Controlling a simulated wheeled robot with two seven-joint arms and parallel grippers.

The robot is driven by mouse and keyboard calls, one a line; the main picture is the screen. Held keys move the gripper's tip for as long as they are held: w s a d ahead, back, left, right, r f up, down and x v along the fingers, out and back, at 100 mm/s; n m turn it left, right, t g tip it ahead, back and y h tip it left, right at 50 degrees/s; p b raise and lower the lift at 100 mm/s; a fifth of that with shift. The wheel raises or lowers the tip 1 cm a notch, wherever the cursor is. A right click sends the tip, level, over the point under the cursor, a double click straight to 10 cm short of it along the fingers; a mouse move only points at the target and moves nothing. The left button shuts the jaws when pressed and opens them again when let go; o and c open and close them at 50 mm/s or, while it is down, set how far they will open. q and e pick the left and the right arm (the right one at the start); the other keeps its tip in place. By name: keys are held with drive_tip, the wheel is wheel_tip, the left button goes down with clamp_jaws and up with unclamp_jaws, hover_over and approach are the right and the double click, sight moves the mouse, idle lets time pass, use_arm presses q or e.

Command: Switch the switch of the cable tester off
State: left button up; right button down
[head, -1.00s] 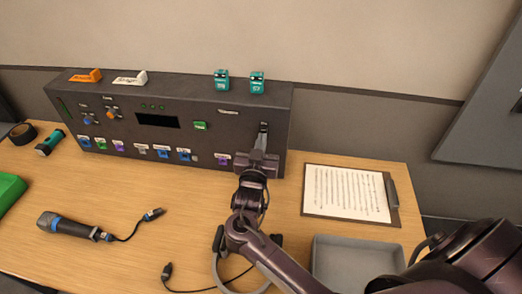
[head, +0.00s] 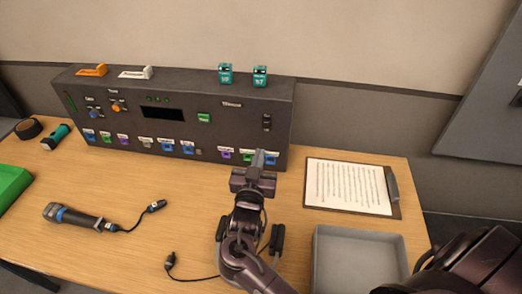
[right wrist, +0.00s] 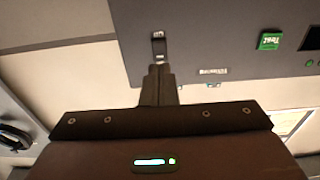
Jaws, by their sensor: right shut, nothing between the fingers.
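The cable tester appears to be the dark box (head: 215,135) against the wall, with knobs, a dark display and a row of coloured sockets. A small black rocker switch (head: 267,122) sits on the right part of its front; I cannot tell its position. It also shows in the right wrist view (right wrist: 158,46). My right gripper (head: 259,158) is shut and empty, just below the switch in the head view and in front of the lower right sockets, partly hiding them. In the right wrist view its fingertips (right wrist: 158,70) point towards the switch. My left gripper is not in view.
Teal blocks (head: 260,76) and orange and white pieces stand on the box. A clipboard (head: 348,187) and grey tray (head: 362,262) lie to the right. A microphone (head: 72,216), cable ends and a green bin (head: 12,190) lie left. Headphones (head: 277,240) lie partly behind my arm.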

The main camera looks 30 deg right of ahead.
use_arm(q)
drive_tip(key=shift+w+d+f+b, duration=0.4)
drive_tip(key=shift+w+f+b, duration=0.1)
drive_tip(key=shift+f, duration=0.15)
use_arm(e)
drive_tip(key=v, duration=0.5)
drive_tip(key=shift+s+a+r, duration=0.15)
drive_tip(key=shift+s, duration=0.05)
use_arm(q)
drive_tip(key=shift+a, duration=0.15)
